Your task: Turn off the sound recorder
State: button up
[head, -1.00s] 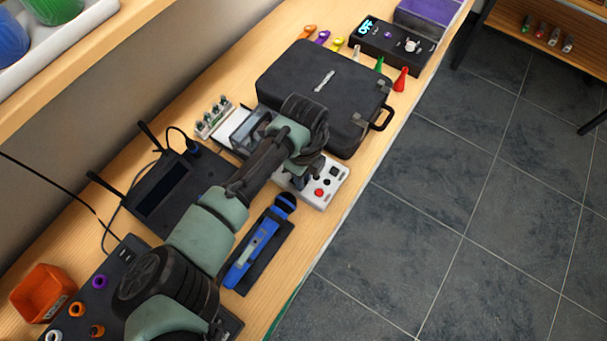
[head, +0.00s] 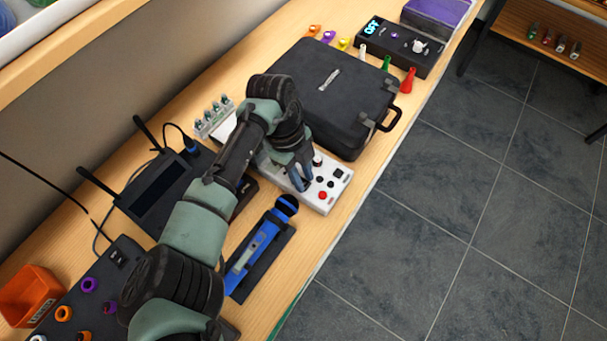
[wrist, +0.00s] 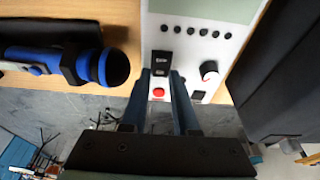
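A white device (head: 321,205), which I take for the sound recorder, lies on the table with a red button (head: 322,195), black buttons and a knob. In the wrist view, its white face (wrist: 208,52) shows a black rocker switch (wrist: 161,63), a red button (wrist: 158,92), a dark knob and a row of small black dots. My gripper (head: 303,188) points down over this device. In the wrist view, the blue fingers of my gripper (wrist: 161,78) stand apart, with the red button between them and the switch by the tips. I cannot tell whether they touch it.
A blue microphone-like object (head: 262,240) lies on a black base beside the device. A black case (head: 335,95) stands close behind it. A black router (head: 165,190) with antennas is at left. A black box (head: 400,45) with a lit display stands farther back. The floor is right.

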jog(key=o, duration=0.3)
jog(key=shift+o, duration=0.2)
jog(key=b+v, duration=0.2)
jog(key=v, duration=1.1)
jog(key=shift+b, duration=0.4)
